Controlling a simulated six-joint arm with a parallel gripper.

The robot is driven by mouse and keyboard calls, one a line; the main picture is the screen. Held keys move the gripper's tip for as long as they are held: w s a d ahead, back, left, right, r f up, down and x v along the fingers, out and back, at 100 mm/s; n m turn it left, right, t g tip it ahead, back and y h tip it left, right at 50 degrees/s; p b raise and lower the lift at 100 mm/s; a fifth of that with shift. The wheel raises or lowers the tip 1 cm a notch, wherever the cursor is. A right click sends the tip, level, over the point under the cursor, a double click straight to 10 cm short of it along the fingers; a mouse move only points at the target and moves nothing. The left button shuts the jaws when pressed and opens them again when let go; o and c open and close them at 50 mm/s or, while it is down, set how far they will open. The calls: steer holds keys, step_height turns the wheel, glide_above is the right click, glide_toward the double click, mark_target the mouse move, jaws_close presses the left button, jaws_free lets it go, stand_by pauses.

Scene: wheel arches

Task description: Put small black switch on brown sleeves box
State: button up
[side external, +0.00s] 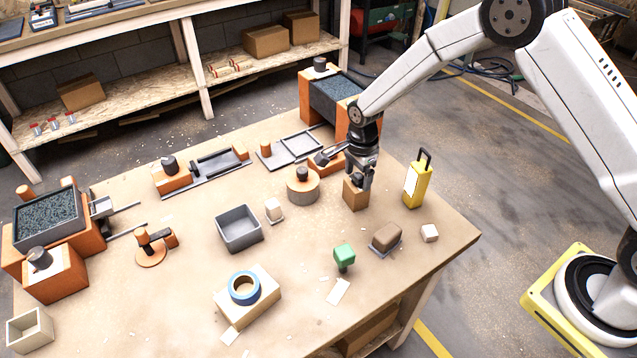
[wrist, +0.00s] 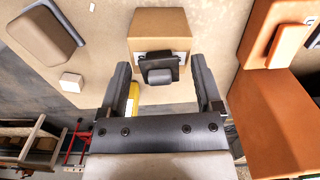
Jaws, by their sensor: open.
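The brown box (side external: 354,197) stands upright on the workbench, right of the round wooden piece. It also shows at the top of the wrist view (wrist: 160,22). The small black switch (wrist: 159,66) appears at the box's near edge in the wrist view, over a pale patch, and seems to rest on the box; exact contact is hard to tell. My gripper (side external: 360,182) is directly above the box, pointing down. In the wrist view its open fingers (wrist: 160,72) stand on both sides of the switch, with gaps visible. The switch is hidden by the fingers in the side view.
A yellow case (side external: 416,186) with a black handle stands close to the right. A brown block on a grey base (side external: 386,238) and a white cube (side external: 430,233) lie in front. An orange block (side external: 326,164) is close behind left. A grey bin (side external: 239,228) stands farther left.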

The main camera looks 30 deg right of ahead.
mark_target(359, 174)
step_height(359, 174, up, 12)
stand_by(0.7)
steer(key=shift+r, duration=0.1)
stand_by(0.4)
steer(key=s+d+n+t, duration=0.1)
steer(key=s+d+n, duration=0.1)
steer(key=s+n, duration=0.7)
steer(key=s+d+r+n+t, duration=0.1)
steer(key=s+d+n, duration=0.2)
steer(key=s+n, duration=0.6)
steer(key=s, duration=0.3)
steer(key=shift+t, duration=0.3)
